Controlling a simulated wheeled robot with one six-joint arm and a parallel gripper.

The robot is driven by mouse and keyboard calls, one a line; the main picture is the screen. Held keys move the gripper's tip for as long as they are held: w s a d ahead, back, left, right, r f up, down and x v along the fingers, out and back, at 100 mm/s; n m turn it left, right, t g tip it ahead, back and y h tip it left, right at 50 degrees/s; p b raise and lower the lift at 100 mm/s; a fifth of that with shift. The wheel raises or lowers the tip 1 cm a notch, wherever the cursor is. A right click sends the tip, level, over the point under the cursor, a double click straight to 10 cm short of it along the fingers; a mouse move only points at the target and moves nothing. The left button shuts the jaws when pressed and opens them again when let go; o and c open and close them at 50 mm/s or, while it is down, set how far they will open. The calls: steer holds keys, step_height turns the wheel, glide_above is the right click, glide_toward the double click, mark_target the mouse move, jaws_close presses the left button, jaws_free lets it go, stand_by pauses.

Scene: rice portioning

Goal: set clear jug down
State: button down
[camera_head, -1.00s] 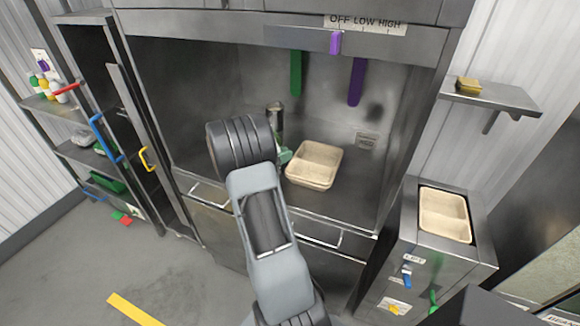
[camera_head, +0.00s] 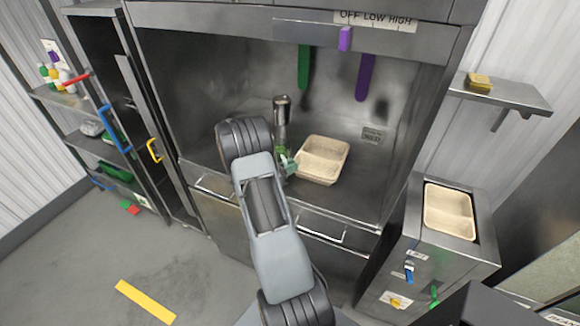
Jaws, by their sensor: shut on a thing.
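My gripper (camera_head: 282,151) is small in the head view, low inside the steel bay, just left of the beige tray. It is partly hidden by my arm. A small pale-green, see-through shape (camera_head: 291,166) at its fingertips looks like the clear jug, and the gripper is shut on it. Only part of this shape shows, close against the tray's left side. I cannot tell whether its base touches the bay floor or whether it is upright.
The beige divided tray (camera_head: 322,160) sits on the bay floor. Another beige tray (camera_head: 449,212) sits in the steel unit at right. Green (camera_head: 304,68) and purple (camera_head: 365,78) strips hang at the back wall. Bay floor right of the tray looks clear.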

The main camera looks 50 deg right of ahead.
steer(key=shift+f, duration=0.1)
steer(key=shift+f+b, duration=0.25)
steer(key=shift+b, duration=0.15)
steer(key=c, duration=1.1)
jaws_free()
steer(key=shift+s+a, duration=0.1)
steer(key=shift+c, duration=0.2)
